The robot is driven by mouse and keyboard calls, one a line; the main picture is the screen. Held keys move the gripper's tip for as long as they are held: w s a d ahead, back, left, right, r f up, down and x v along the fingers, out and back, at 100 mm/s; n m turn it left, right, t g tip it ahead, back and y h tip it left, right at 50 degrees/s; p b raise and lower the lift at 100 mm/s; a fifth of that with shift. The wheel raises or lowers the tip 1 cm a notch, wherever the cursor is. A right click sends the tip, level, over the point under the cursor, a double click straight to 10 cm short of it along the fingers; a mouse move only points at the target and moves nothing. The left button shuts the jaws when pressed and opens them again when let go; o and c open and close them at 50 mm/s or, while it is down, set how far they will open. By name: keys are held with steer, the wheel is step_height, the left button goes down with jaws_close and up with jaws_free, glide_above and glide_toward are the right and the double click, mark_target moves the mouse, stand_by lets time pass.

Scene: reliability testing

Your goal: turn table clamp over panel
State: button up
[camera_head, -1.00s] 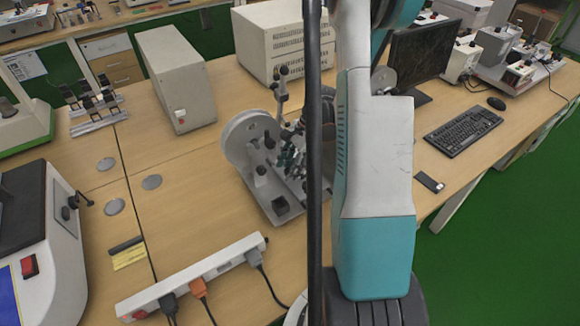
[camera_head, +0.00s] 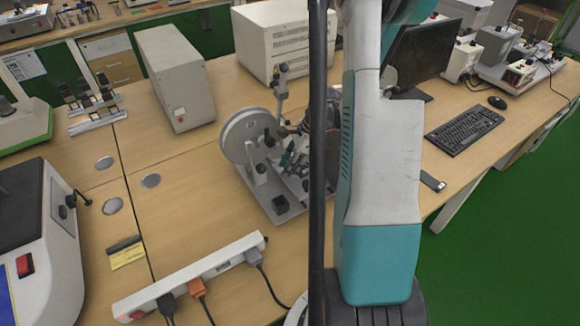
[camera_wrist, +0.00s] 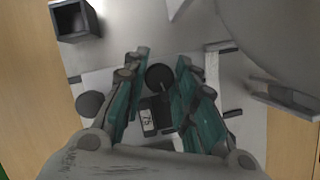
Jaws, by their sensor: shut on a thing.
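The test machine (camera_head: 243,137) stands on the wooden table, with a large round disc on a grey metal base. My gripper (camera_wrist: 160,80) is over this base, its two teal-padded fingers on either side of a dark round knob (camera_wrist: 160,76). It is shut on this part, which I take to be the table clamp; the fingers hide much of the contact. A black block (camera_wrist: 150,118) with a small white label shows below the knob. A pale flat plate (camera_wrist: 212,70) lies beside the right finger; I cannot tell if it is the panel. In the head view, my arm hides the machine's right side.
A hollow square black post (camera_wrist: 75,20) and the disc's curved edge (camera_wrist: 285,35) are close to my gripper. A white power strip (camera_head: 195,275) with plugged cables lies in front of the machine. Grey boxes (camera_head: 175,80) stand behind.

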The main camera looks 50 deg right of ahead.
steer(key=shift+m+t+b, duration=0.3)
steer(key=shift+m+t, duration=0.1)
steer(key=shift+m, duration=0.6)
steer(key=shift+h, duration=0.3)
steer(key=o, duration=1.1)
steer(key=shift+c, duration=0.2)
steer(key=v, duration=1.2)
